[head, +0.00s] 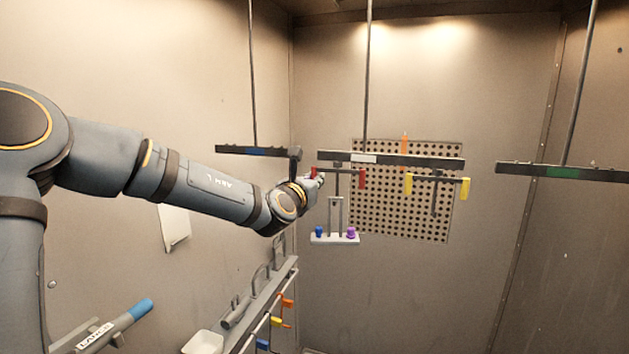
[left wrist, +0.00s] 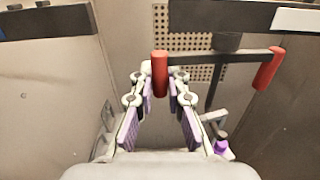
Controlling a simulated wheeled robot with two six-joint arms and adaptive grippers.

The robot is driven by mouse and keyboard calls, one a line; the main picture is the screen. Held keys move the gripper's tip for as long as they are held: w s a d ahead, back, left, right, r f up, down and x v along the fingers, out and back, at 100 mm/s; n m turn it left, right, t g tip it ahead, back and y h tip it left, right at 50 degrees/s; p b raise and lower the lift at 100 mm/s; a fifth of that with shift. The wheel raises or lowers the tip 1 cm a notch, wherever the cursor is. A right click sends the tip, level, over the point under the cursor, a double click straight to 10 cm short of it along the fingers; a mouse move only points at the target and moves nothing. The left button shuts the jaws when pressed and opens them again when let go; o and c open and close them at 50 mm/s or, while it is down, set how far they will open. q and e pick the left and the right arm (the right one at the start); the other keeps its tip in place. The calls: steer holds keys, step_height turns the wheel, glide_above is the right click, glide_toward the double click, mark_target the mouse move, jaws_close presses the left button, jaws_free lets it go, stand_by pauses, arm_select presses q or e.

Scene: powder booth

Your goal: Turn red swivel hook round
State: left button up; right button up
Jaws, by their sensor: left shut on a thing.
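The red swivel hook is a dark crossbar with a red grip at each end, hanging under the middle rail (head: 390,160). Its right red grip (head: 362,178) is free. My left gripper (head: 318,178) is shut on its left red grip, which shows upright between the fingertips in the left wrist view (left wrist: 160,74). The crossbar (left wrist: 212,56) runs right from there to the other red grip (left wrist: 268,68). A hanger with a white plate (head: 334,239) carrying a blue and a purple piece hangs below the hook. My right gripper is not in view.
A similar yellow-ended hook (head: 409,185) hangs to the right on the same rail. A blue-marked rail (head: 245,151) is above my left forearm, and a green-marked rail (head: 575,173) is far right. A perforated panel (head: 400,222) is on the back wall.

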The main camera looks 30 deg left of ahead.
arm_select(q)
steer(key=s+d+p, duration=0.3)
steer(key=d+p, duration=0.1)
steer(key=shift+s+p, duration=0.35)
steer(key=shift+p, duration=0.05)
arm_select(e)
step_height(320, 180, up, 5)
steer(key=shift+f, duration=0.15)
arm_select(q)
steer(key=o, duration=0.8)
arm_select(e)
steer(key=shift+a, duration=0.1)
